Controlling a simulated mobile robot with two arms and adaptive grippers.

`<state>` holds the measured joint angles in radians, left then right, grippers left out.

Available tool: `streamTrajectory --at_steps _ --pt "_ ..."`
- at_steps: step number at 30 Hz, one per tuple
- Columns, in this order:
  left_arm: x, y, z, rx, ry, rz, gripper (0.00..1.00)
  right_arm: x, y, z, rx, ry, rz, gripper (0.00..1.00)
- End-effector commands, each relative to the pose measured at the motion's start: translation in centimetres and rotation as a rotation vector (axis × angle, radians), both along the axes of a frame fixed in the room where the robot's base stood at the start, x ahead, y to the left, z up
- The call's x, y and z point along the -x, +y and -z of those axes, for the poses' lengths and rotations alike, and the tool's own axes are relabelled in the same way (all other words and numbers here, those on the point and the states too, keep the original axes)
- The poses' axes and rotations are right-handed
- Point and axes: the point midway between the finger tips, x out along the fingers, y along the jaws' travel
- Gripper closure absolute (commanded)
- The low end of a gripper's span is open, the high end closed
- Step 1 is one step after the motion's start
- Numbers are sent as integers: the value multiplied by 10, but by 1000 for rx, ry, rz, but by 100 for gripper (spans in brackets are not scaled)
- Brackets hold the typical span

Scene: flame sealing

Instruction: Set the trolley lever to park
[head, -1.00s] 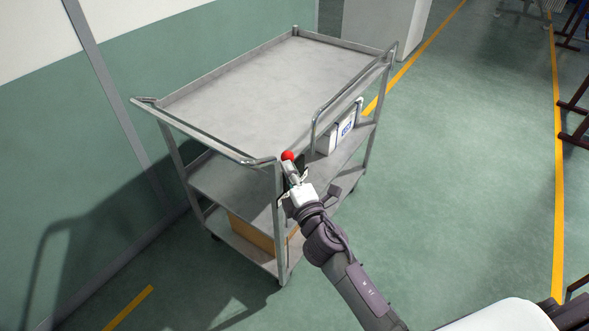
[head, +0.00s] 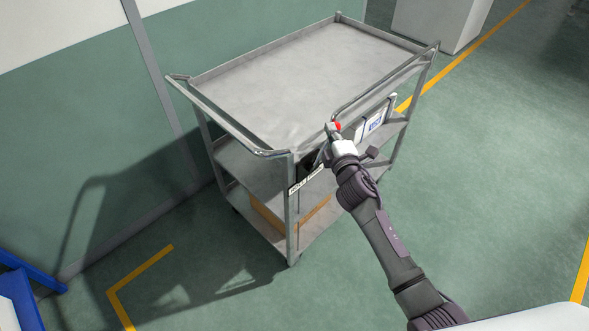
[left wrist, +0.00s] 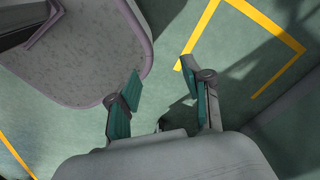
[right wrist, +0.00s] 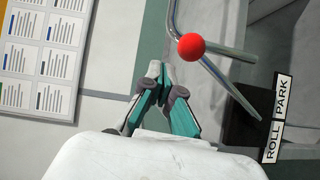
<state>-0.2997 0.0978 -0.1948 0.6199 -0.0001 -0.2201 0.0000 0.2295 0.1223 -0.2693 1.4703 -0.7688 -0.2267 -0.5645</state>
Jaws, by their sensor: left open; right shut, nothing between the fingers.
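The trolley (head: 290,80) is a grey metal cart with three shelves, standing by the wall. Its lever is a thin metal rod with a red ball (head: 337,126), also seen in the right wrist view (right wrist: 191,46). The rod rises from a black block (right wrist: 243,126) beside the PARK label (right wrist: 283,97) and the ROLL label (right wrist: 272,142). The lever leans toward the PARK end. My right gripper (right wrist: 158,80) is shut and empty, close beside the ball; I cannot tell whether they touch. My left gripper (left wrist: 161,72) is open and empty, above the floor.
The trolley's side rail (head: 385,83) runs close to the ball. A white box with a blue label (head: 375,123) and a brown box (head: 270,215) are on lower shelves. A blue object (head: 25,272) is at the left edge. Floor right of the trolley is clear.

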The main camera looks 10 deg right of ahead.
Motion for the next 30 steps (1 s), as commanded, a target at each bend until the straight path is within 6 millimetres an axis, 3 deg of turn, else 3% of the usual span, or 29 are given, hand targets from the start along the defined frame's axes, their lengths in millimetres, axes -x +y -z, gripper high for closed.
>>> streamTrajectory --at_steps 9,30 --pt "1 -24 8 29 1 -2 50 -15 -20 7 1 0 0 100" --pt "1 -15 8 18 1 1 50 -19 -24 8 1 0 0 100"
